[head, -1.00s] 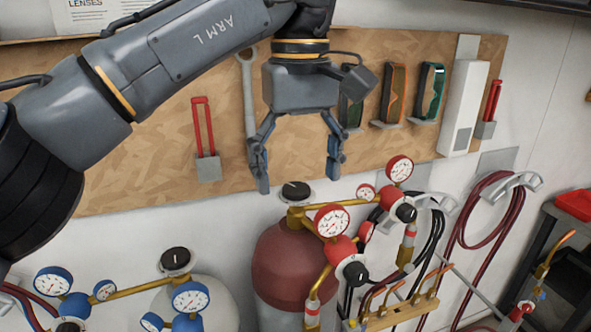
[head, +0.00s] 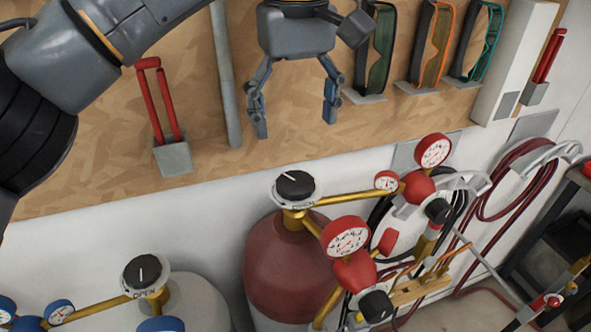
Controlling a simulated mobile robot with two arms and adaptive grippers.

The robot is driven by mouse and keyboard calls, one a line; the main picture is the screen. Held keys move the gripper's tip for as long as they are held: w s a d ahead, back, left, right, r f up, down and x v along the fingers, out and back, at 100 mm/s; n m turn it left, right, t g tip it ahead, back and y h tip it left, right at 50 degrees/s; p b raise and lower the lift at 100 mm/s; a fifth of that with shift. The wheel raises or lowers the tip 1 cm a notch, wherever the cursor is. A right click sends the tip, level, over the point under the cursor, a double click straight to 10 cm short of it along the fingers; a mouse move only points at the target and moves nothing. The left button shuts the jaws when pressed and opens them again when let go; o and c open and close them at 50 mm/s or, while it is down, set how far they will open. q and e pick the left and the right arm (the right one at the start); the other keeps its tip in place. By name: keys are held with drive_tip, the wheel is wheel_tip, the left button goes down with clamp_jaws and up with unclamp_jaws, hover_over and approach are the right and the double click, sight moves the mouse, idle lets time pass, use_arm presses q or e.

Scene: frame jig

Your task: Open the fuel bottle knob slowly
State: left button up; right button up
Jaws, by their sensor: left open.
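The red fuel bottle (head: 285,262) stands below the pegboard in the head view. Its black knob (head: 295,186) sits on top, on a pale ring with lettering, with a white line on the knob. My left gripper (head: 294,122) is open and empty, fingers pointing down. In the picture it is above the knob and apart from it; the depth between them is hard to judge. My right gripper is not in view.
A pale bottle (head: 190,305) with a black knob (head: 146,272) marked OPEN and blue gauges stands at lower left. Hoses (head: 500,195) hang on the right. A dark cart stands at far right.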

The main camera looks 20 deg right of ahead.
use_arm(q)
hover_over(295, 181)
drive_tip(key=f, duration=0.4)
drive_tip(key=shift+s+d+p, duration=0.1)
drive_tip(key=shift+s+p, duration=0.1)
drive_tip(key=shift+p, duration=0.15)
drive_tip(key=f, duration=0.2)
drive_tip(key=f+p, duration=0.1)
drive_tip(key=f, duration=0.2)
drive_tip(key=shift+w+f, duration=0.25)
drive_tip(key=shift+f, duration=0.35)
drive_tip(key=shift+s+f+p, duration=0.1)
drive_tip(key=shift+f+p, duration=0.1)
drive_tip(key=shift+p, duration=0.1)
drive_tip(key=shift+f, duration=0.1)
drive_tip(key=c, duration=1)
drive_tip(key=shift+c, duration=0.7)
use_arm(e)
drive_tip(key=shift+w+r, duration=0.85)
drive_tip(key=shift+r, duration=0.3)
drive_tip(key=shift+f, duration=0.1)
